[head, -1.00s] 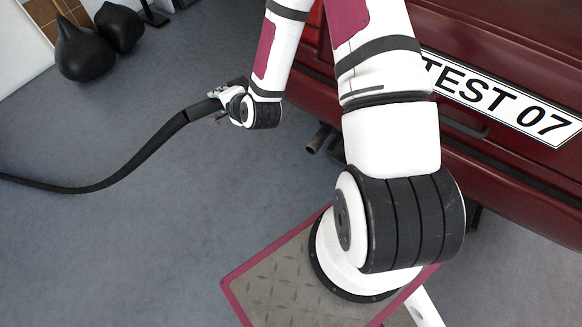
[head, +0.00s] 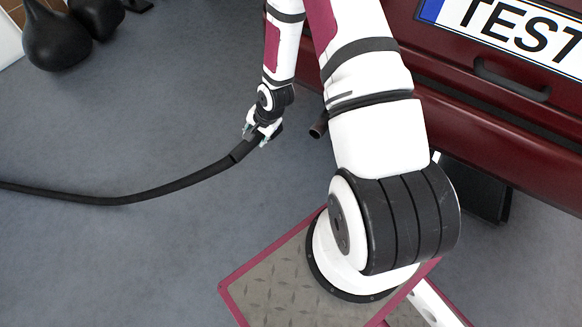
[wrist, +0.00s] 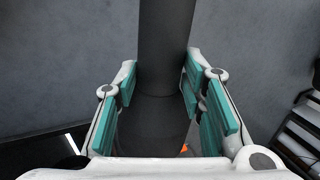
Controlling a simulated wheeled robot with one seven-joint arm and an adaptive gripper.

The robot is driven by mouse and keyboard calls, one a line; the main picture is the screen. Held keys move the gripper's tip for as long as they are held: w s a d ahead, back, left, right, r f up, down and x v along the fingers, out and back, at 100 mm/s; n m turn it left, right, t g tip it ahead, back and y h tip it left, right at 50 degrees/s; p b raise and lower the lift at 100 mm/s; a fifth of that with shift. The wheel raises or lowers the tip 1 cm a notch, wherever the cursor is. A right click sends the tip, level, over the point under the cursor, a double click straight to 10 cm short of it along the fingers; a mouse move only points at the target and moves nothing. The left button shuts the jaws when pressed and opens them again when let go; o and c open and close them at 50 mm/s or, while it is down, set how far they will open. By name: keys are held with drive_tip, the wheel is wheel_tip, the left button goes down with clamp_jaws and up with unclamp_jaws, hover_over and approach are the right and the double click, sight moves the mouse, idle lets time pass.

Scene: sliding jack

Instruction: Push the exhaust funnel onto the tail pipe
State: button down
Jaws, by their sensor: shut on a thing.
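The exhaust funnel (head: 243,149) is the black end of a dark hose. My gripper (head: 263,132) is shut on it. In the wrist view the dark funnel (wrist: 163,110) runs between the teal pads of my gripper (wrist: 160,95). The tail pipe (head: 319,127) sticks out from under the car's rear bumper, just right of my gripper. The funnel and the tail pipe look apart in the head view, with a small gap. The funnel's mouth is mostly hidden by my gripper, so I cannot tell how well it lines up.
The dark red car (head: 480,110) with its number plate (head: 515,30) fills the upper right. The hose (head: 120,200) trails left across the grey floor. Black rounded bags (head: 55,38) lie at the upper left.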

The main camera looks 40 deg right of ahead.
drive_tip(key=s+d+f+g+b, duration=0.1)
drive_tip(key=s+d+f+b, duration=0.1)
drive_tip(key=f, duration=0.3)
drive_tip(key=s+d+f+g+b, duration=0.1)
drive_tip(key=s+d+f+b, duration=0.1)
drive_tip(key=d+f+b, duration=0.2)
drive_tip(key=s+d+f+n+g+h+b, duration=0.1)
drive_tip(key=s+d+f+b, duration=0.2)
drive_tip(key=f, duration=0.3)
drive_tip(key=shift+g+b, duration=0.3)
drive_tip(key=shift+b, duration=0.4)
drive_tip(key=shift+d, duration=0.1)
drive_tip(key=shift+w+d+p, duration=0.15)
drive_tip(key=shift+w+d, duration=0.2)
drive_tip(key=shift+d, duration=0.55)
drive_tip(key=shift+w+d+p, duration=0.2)
drive_tip(key=shift+w+d, duration=0.1)
drive_tip(key=shift+d, duration=0.55)
drive_tip(key=shift+w+d+p, duration=0.15)
drive_tip(key=shift+w+d, duration=0.2)
drive_tip(key=shift+d, duration=0.55)
drive_tip(key=shift+w+d, duration=0.3)
drive_tip(key=shift+d, duration=0.55)
drive_tip(key=shift+w+d, duration=0.35)
drive_tip(key=shift+d, duration=0.45)
drive_tip(key=shift+w+d, duration=0.3)
drive_tip(key=shift+d, duration=0.55)
drive_tip(key=c, duration=1)
unclamp_jaws()
drive_tip(key=shift+o, duration=0.2)
